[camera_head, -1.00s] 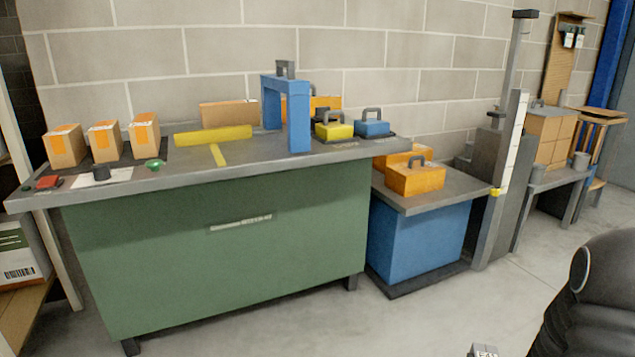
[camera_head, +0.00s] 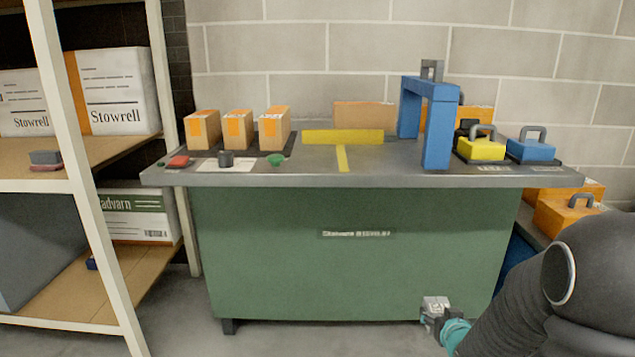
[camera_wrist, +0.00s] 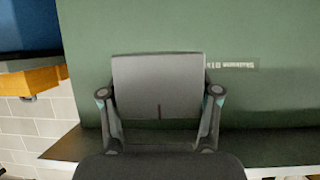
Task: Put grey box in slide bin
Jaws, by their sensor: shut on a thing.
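My gripper (camera_wrist: 160,95) is shut on a grey box (camera_wrist: 158,72), which fills the space between its two fingers in the wrist view. In the head view my gripper (camera_head: 440,323) is low at the lower right, in front of the green bench. A small pale grey piece (camera_head: 435,305) shows at its tip, most likely the same box. The box's far side is hidden. I cannot make out a slide bin for certain in either view.
The green bench (camera_head: 340,250) stands ahead. Its top bears orange-taped cartons (camera_head: 237,130), a blue arch (camera_head: 437,130), a yellow case (camera_head: 481,148) and a blue case (camera_head: 531,149). A shelf rack (camera_head: 100,240) stands left. Orange cases (camera_head: 565,215) sit lower right.

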